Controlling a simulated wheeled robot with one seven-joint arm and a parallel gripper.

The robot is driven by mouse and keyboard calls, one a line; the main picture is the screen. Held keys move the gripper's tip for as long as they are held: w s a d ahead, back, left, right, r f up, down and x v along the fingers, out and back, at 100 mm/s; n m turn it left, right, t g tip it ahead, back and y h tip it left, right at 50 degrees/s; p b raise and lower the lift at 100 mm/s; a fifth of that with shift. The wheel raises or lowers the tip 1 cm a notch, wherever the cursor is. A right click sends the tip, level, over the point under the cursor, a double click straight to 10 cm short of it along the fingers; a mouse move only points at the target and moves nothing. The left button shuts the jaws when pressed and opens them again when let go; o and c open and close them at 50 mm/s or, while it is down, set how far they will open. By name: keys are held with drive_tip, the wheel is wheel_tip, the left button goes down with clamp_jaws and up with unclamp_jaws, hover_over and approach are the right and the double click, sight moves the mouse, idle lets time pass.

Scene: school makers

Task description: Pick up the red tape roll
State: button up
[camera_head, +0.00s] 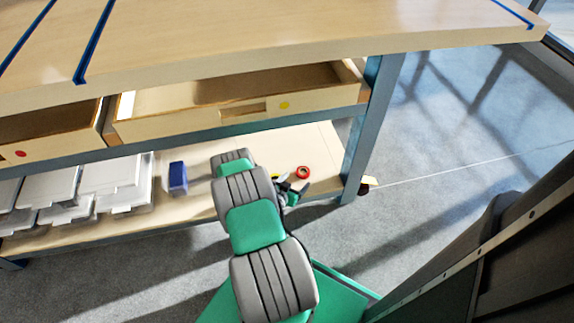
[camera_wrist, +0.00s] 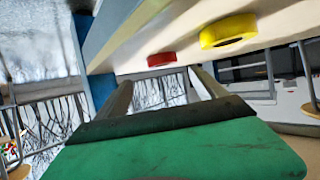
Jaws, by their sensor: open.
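The red tape roll (camera_head: 302,172) lies on the lower shelf (camera_head: 318,150) near its right end. It also shows in the wrist view as a red roll (camera_wrist: 161,60), ahead of and between my fingertips, apart from them. My gripper (camera_wrist: 160,82) is open, with its two fingers spread and nothing between them. In the head view my gripper (camera_head: 294,187) is small, just below and left of the red roll, and partly hidden by my arm.
A yellow tape roll (camera_wrist: 229,31) lies beside the red one. Left on the shelf are a blue box (camera_head: 178,178) and several white containers (camera_head: 112,174). A pulled-out drawer (camera_head: 235,95) and the bench top (camera_head: 270,30) overhang the shelf. A blue-grey leg (camera_head: 368,125) stands right.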

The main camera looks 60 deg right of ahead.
sight(305, 169)
drive_tip(key=b+x, duration=0.1)
drive_tip(key=x, duration=0.3)
drive_tip(key=b+x, duration=0.2)
drive_tip(key=x, duration=0.2)
drive_tip(key=shift+w+a, duration=0.1)
drive_tip(key=shift+w, duration=0.15)
drive_tip(key=c, duration=1.4)
drive_tip(key=shift+c, duration=0.2)
